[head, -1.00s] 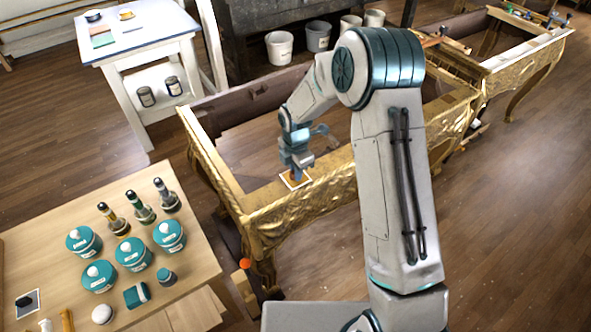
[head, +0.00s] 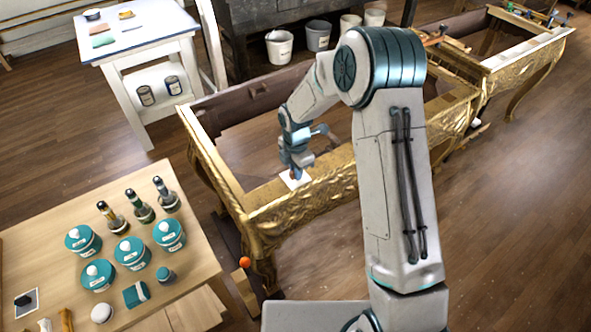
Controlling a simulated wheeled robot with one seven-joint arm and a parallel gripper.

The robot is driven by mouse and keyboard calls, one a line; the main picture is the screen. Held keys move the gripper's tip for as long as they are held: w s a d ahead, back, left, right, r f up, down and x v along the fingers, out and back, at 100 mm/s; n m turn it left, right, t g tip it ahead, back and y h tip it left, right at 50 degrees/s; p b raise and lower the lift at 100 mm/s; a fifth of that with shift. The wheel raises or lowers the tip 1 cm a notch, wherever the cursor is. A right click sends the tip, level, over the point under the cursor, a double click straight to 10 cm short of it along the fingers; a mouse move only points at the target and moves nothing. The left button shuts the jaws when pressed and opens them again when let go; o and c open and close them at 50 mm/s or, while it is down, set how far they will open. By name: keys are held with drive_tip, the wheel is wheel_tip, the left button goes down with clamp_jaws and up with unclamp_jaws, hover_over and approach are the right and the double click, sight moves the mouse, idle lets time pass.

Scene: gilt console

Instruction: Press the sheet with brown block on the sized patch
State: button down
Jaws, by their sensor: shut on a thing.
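My gripper (head: 295,172) is shut on a small brown block (head: 293,176), mostly hidden by the jaws. It points down over the near rail of the gilt console (head: 330,160). A small white sheet or patch (head: 297,183) lies on the rail's top, right under the block. I cannot tell whether the block touches it, or which part is sheet and which is sized patch.
A wooden table (head: 60,225) at lower left holds teal-lidded jars (head: 132,253), bottles (head: 139,206) and a brush (head: 66,318). A white table (head: 150,28) stands behind at upper left. An orange ball (head: 245,262) sits by the console's near leg. My arm hides part of the console.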

idle(0.5)
drive_tip(key=shift+r+p, duration=2.2)
drive_tip(key=shift+r, duration=1.3)
